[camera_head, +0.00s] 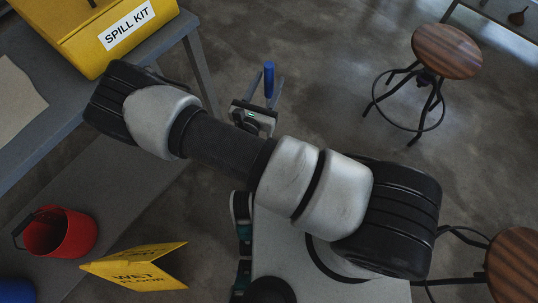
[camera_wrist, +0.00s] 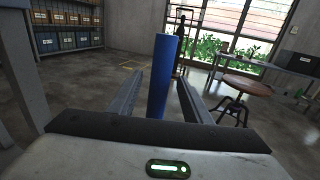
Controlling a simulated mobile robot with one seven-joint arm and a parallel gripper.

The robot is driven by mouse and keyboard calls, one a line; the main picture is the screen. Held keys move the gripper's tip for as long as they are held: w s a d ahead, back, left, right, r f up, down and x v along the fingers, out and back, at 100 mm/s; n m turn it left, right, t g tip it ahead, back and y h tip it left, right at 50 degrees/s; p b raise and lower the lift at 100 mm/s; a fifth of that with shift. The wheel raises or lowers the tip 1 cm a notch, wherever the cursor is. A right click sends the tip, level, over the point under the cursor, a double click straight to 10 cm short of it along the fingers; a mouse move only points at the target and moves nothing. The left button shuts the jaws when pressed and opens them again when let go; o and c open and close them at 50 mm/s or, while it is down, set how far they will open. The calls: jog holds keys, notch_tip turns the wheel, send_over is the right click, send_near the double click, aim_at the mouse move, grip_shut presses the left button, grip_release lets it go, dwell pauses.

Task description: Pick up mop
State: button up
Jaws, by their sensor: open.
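A blue upright cylinder, which looks like the mop's handle (camera_head: 269,76), rises at my gripper (camera_head: 265,92) in the head view. In the wrist view the blue handle (camera_wrist: 162,78) stands between the two fingers of my gripper (camera_wrist: 160,84), tilted slightly. The fingers are spread, with a visible gap on each side of the handle. The mop's lower part and head are hidden behind the gripper body in the wrist view and do not show in the head view.
A table with a yellow spill kit (camera_head: 112,30) stands at left. A red bucket (camera_head: 62,232) and a yellow wet-floor sign (camera_head: 135,270) are at lower left. A round wooden stool (camera_head: 447,50) stands at right; another stool (camera_head: 515,262) is at lower right. The floor between is clear.

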jog(key=x, duration=0.3)
jog(key=b+x, duration=0.1)
jog(key=x, duration=0.1)
jog(key=shift+f, duration=0.3)
jog(key=shift+s, duration=0.1)
grip_shut()
dwell(0.9)
jog(key=shift+r, duration=0.1)
